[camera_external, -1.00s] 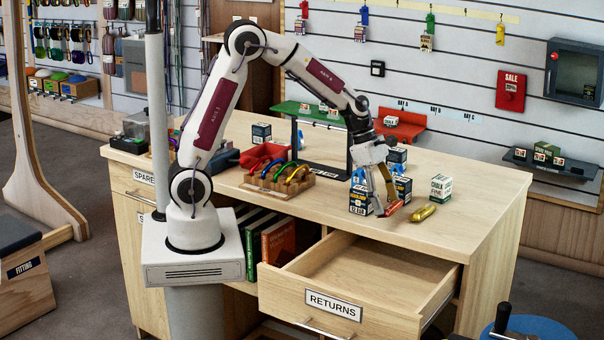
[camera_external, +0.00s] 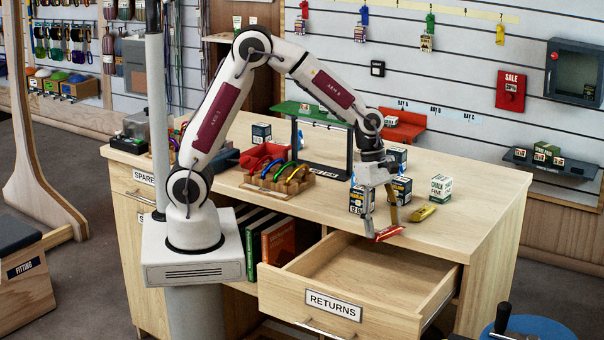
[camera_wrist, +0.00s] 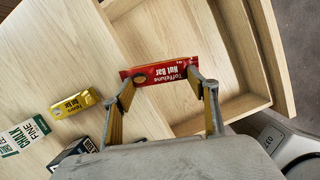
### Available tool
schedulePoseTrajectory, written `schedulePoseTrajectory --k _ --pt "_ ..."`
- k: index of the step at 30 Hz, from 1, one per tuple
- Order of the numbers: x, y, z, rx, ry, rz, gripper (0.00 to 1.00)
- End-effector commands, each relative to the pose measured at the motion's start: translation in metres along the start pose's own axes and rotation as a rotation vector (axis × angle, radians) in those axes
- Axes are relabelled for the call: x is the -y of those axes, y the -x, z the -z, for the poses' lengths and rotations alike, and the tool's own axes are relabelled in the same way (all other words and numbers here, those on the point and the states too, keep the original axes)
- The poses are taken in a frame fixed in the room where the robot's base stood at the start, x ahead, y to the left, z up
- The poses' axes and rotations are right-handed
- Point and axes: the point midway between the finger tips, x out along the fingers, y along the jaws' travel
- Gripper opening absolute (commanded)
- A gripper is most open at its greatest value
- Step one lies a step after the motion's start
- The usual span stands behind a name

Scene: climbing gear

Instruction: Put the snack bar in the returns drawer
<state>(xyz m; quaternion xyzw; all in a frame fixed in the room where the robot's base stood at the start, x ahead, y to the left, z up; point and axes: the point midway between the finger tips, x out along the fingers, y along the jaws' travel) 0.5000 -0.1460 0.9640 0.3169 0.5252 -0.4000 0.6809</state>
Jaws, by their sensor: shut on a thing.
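A red wrapped snack bar (camera_wrist: 158,72), printed "Nut Bar", is held between the fingertips of my gripper (camera_wrist: 160,80) in the wrist view. In the external view the red bar (camera_external: 389,233) hangs under my gripper (camera_external: 381,232), near the front edge of the counter. The open returns drawer (camera_external: 288,267) is below and to the left of the bar, and its inside looks empty. In the wrist view the drawer (camera_wrist: 262,100) lies just beyond and right of the bar. I cannot tell the exact height of the bar above the counter.
A yellow bar (camera_external: 422,213) lies on the counter (camera_external: 470,225) right of my gripper. Several chalk boxes (camera_external: 441,188) stand behind and beside it. A wooden tray of coloured carabiners (camera_external: 283,184) and a black stand (camera_external: 325,172) are further left.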

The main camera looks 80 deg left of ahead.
Motion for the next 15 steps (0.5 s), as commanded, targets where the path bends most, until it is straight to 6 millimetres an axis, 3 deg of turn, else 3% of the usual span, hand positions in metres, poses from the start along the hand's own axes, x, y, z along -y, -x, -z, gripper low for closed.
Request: schedulePoseTrajectory --k 15 --pt "0.053 -0.051 -0.017 -0.152 -0.41 0.074 0.37"
